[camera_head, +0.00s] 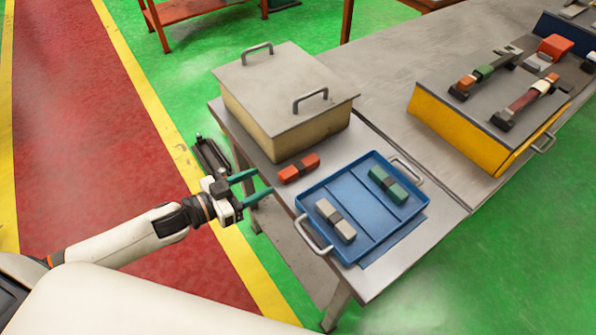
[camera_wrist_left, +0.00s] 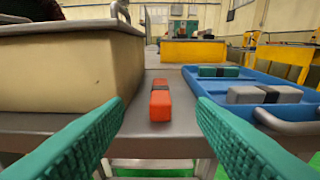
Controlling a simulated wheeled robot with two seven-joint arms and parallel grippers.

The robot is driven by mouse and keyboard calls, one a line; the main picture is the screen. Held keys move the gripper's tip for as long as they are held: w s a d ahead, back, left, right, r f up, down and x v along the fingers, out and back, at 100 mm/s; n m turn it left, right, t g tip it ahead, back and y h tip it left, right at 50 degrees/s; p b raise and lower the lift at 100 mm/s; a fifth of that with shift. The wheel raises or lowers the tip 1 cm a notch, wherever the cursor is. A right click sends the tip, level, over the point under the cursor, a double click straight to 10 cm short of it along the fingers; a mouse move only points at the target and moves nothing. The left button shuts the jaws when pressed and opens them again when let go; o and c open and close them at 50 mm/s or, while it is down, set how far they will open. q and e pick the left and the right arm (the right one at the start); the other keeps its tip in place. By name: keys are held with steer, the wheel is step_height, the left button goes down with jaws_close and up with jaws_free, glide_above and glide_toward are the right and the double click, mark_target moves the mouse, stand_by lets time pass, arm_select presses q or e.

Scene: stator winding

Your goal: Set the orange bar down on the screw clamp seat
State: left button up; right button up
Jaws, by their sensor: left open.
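The orange bar (camera_head: 299,168), with a dark band around its middle, lies on the grey table between the lidded box and the blue tray. In the left wrist view the bar (camera_wrist_left: 160,104) lies ahead, centred between the fingers. My left gripper (camera_head: 257,185) is open and empty beside the table's left edge, apart from the bar; its green fingers point toward it. Clamp-like fixtures (camera_head: 485,72) (camera_head: 526,100) sit on the yellow-sided box at the right, with green and dark red pieces. I cannot tell which is the screw clamp seat. My right gripper is out of view.
The blue tray (camera_head: 368,240) holds a green bar (camera_head: 388,185) and a grey bar (camera_head: 336,221). The beige box (camera_head: 285,88) with two lid handles stands behind the orange bar. The yellow-sided box (camera_head: 455,127) is farther right; bare tabletop lies between.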

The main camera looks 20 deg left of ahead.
mark_target(292, 170)
arm_select(q)
steer(key=x, duration=0.2)
steer(key=p+x, duration=0.1)
steer(key=x, duration=0.2)
steer(key=shift+w+a, duration=0.15)
steer(key=shift+w, duration=0.2)
steer(key=shift+w+d+f, duration=0.15)
steer(key=shift+w+d, duration=0.15)
steer(key=shift+d, duration=0.2)
steer(key=x, duration=0.2)
steer(key=p+x, duration=0.1)
steer(key=x, duration=0.1)
steer(key=shift+w+d+f, duration=0.2)
steer(key=shift+d+f, duration=0.1)
steer(key=shift+f, duration=0.15)
jaws_close()
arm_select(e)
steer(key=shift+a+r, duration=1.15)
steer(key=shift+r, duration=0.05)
arm_select(q)
steer(key=shift+r, duration=0.2)
